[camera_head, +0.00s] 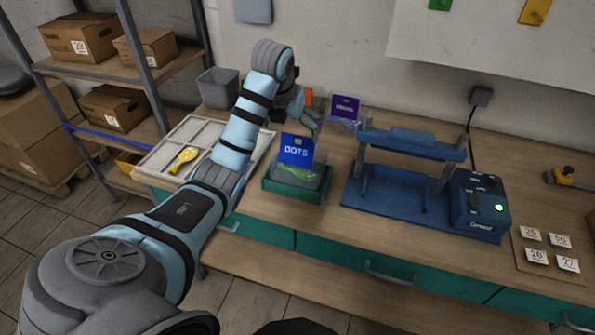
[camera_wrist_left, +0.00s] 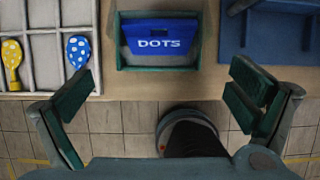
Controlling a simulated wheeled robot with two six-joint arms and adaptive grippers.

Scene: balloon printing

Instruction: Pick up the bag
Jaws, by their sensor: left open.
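A bag with a blue header marked "DOTS" (camera_head: 296,150) stands in a green holder (camera_head: 292,192) on the table. Its clear lower part shows something green inside. In the left wrist view the bag's blue header (camera_wrist_left: 160,38) is beyond the fingers, inside the green holder (camera_wrist_left: 123,62). My left gripper (camera_head: 303,108) is above and behind the bag in the head view, partly hidden by its own wrist. In the left wrist view the gripper (camera_wrist_left: 158,97) has its fingers wide apart, with nothing between them. My right gripper is not in view.
A divided tray (camera_head: 158,160) holds a yellow balloon (camera_head: 184,158) and a blue dotted balloon (camera_wrist_left: 78,52). A purple-headed bag (camera_head: 345,108) stands behind. A blue press (camera_head: 410,150) is to the right, with number cards (camera_head: 537,256) beyond. A grey bin (camera_head: 218,88) stands at the back left.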

